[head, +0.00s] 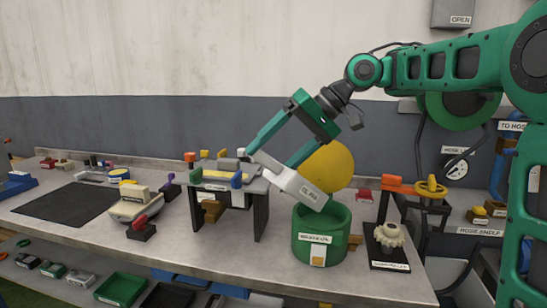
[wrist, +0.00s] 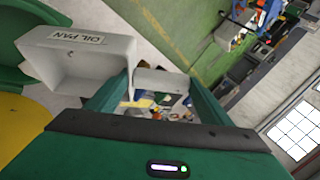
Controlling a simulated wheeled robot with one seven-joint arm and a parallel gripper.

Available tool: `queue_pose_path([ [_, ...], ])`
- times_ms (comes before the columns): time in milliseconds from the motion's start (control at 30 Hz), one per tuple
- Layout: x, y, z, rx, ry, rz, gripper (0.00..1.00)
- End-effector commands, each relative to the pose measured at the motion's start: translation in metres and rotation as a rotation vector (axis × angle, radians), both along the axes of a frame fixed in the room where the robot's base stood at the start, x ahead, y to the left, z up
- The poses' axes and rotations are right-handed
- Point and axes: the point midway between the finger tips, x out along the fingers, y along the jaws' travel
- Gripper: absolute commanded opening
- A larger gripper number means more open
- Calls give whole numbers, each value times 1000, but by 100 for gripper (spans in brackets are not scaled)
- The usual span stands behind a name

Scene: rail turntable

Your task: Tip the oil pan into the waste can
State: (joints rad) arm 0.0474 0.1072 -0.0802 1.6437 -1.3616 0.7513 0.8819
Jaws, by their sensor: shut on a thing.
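The pale grey oil pan (head: 303,189), with a label on its side, hangs tilted above the green waste can (head: 309,247), its lower right end over the can's opening. My gripper (head: 268,160) is shut on the pan's upper left end. In the wrist view the oil pan (wrist: 75,60) is at the left, and its grey grip part (wrist: 160,82) is between the fingers of my gripper (wrist: 158,92). The waste can stands upright on the bench. I cannot see any oil, and the can's inside is mostly hidden.
A yellow ball-like thing (head: 328,165) is close behind the pan. A small stand (head: 255,215) is left of the can. A pale gear (head: 389,235) on a dark block and a yellow valve wheel (head: 431,187) are to the right.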

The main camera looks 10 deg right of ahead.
Motion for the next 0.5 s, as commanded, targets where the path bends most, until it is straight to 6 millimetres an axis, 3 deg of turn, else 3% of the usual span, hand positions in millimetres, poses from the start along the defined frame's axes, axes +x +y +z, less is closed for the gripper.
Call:
queue_pose_path([
  [500, -7, 16, -22, -163, -76, 8, 38],
])
